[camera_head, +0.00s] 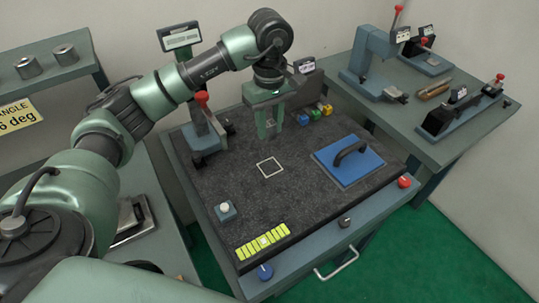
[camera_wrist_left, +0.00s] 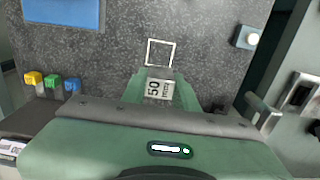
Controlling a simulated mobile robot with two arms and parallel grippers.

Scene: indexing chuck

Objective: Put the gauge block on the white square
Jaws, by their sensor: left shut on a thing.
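My left gripper (camera_head: 269,130) is shut on the gauge block, a light grey block marked "50 mm" (camera_wrist_left: 159,88). The block sits between the two green fingers, over the dark speckled table top, and its gap to the surface is hard to judge. In the head view the fingers mostly hide it. The white square (camera_head: 270,167) is a thin outline on the dark top, in front of the gripper in the head view. In the left wrist view the white square (camera_wrist_left: 160,52) shows just beyond the fingertips, clear of the block. My right gripper is not in view.
A blue plate with a black handle (camera_head: 349,165) lies right of the square. Yellow, green and blue blocks (camera_head: 315,111) stand behind. A red-knobbed fixture (camera_head: 205,135) stands at the left. A white button box (camera_head: 225,210) and yellow strip (camera_head: 262,242) are nearer the front.

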